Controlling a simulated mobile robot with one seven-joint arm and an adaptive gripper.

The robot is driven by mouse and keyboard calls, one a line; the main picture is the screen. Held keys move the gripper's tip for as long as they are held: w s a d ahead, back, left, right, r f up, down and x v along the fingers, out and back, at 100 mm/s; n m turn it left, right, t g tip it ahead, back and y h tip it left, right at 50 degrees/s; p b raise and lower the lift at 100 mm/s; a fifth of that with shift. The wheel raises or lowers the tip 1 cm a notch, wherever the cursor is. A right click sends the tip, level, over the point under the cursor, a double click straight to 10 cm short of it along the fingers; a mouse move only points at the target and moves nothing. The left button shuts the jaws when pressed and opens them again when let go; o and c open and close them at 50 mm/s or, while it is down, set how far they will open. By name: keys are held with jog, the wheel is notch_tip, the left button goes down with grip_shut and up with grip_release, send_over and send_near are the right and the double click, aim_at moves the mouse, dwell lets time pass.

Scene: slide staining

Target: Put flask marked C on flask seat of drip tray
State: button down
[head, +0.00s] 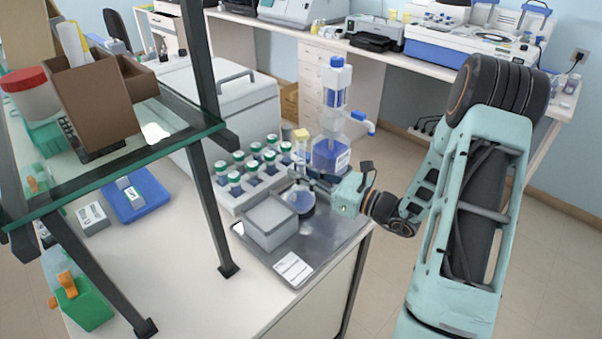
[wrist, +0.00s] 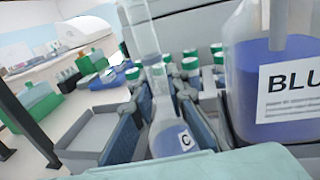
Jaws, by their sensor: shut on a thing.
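The flask marked C (wrist: 170,138) is a clear conical flask with a tall neck and bluish liquid, its C label facing the wrist camera. My gripper (wrist: 165,115) is shut on it, with one finger on each side of the flask. In the head view, my gripper (head: 308,181) holds the flask (head: 301,158) upright over the back part of the grey metal drip tray (head: 318,256). The gripper partly covers the flask there. I cannot tell whether its base touches the tray, and the flask seat is not clearly visible.
A grey open box (head: 270,228) and a white label card (head: 293,268) are on the tray. A rack of green-capped bottles (head: 232,197) stands to the left and behind. A large blue-filled bottle (head: 331,158) stands close behind my gripper. A glass shelf (head: 110,160) is at left.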

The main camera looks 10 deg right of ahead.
jog(key=shift+f, duration=0.1)
jog(key=c, duration=2.3)
grip_release()
jog(key=shift+f, duration=0.15)
jog(key=shift+c, duration=0.2)
jog(key=o, duration=0.4)
jog(key=shift+o, duration=0.2)
jog(key=shift+r, duration=0.25)
jog(key=b+v, duration=0.1)
jog(key=v, duration=1.1)
jog(key=shift+b, duration=0.3)
jog(key=shift+r, duration=0.1)
